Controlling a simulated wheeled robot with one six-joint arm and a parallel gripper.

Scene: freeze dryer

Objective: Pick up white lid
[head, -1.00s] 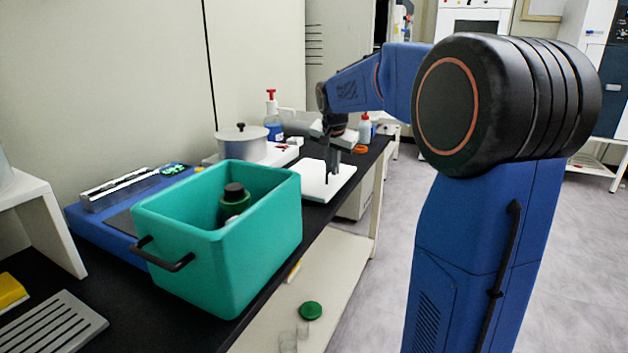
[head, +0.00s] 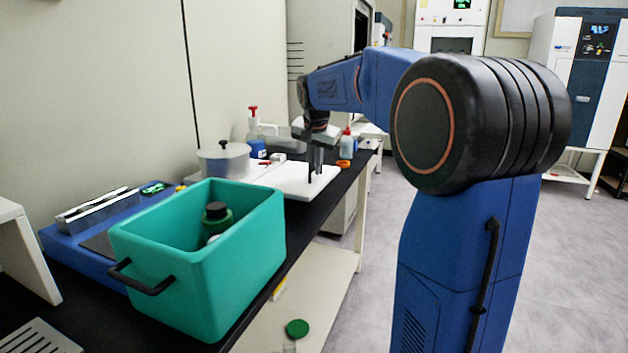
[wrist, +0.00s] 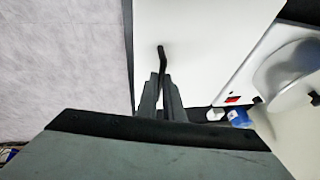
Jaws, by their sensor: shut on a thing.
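The white lid (head: 293,184) is a flat white plate near the far end of the black bench in the head view. It fills the top middle of the wrist view (wrist: 190,30), with its thin black handle (wrist: 161,58) between my fingers. My gripper (head: 316,176) points down over the lid and is shut on this handle. Its fingers also show in the wrist view (wrist: 160,92). I cannot tell whether the lid rests on the bench or is slightly raised.
A teal box (head: 196,270) with a dark-capped bottle (head: 217,221) inside stands nearer on the bench. A silver pot (head: 222,160), a red-topped pump bottle (head: 255,130) and a small red-capped bottle (head: 346,145) stand around the lid.

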